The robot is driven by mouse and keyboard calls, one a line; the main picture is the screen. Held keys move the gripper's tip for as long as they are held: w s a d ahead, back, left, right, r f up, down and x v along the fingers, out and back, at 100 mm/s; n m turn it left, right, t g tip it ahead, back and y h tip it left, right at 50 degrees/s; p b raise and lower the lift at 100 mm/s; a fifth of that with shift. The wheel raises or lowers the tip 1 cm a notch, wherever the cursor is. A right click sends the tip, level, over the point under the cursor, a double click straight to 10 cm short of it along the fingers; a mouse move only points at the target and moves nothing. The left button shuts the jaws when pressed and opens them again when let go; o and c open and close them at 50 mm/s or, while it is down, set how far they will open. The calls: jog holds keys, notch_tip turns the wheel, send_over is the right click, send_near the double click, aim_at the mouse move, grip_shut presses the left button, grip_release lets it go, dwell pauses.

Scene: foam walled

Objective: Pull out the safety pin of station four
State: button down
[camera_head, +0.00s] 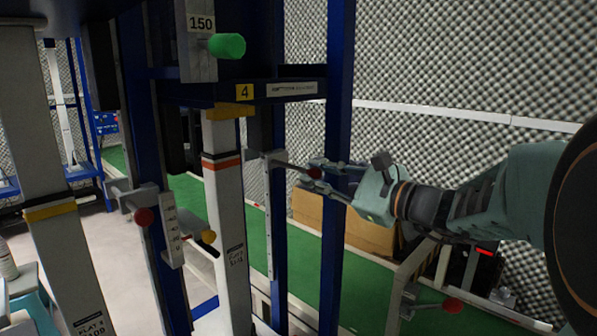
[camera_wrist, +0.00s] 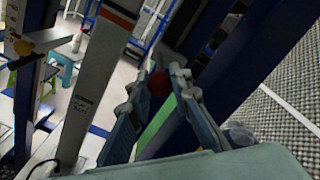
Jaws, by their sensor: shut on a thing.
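The station four label (camera_head: 244,92) is a yellow plate with a black 4 on the dark crossbeam. Below it, a safety pin with a thin dark shaft (camera_head: 290,165) runs from a grey bracket (camera_head: 263,157) to a red ball knob (camera_head: 314,173). My gripper (camera_head: 313,169) comes from the right and is shut on the red knob. In the wrist view, the red knob (camera_wrist: 159,83) sits between the two fingertips (camera_wrist: 162,78). The shaft's far end is hidden in the bracket, so I cannot tell how deep it sits.
A blue upright (camera_head: 336,90) stands close beside my fingers. Another red knob (camera_head: 144,216) is at left, and one (camera_head: 453,305) at lower right. A brown box (camera_head: 360,232) stands behind.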

jog(key=v, duration=0.2)
jog(key=shift+s+d, duration=0.25)
jog(key=shift+d, duration=0.05)
jog(key=shift+f, duration=0.1)
jog(key=c, duration=2)
grip_release()
jog(key=shift+s+d, duration=0.1)
jog(key=shift+s+d, duration=0.1)
jog(key=v, duration=1.1)
jog(key=shift+s+d, duration=0.25)
jog(key=shift+s, duration=0.05)
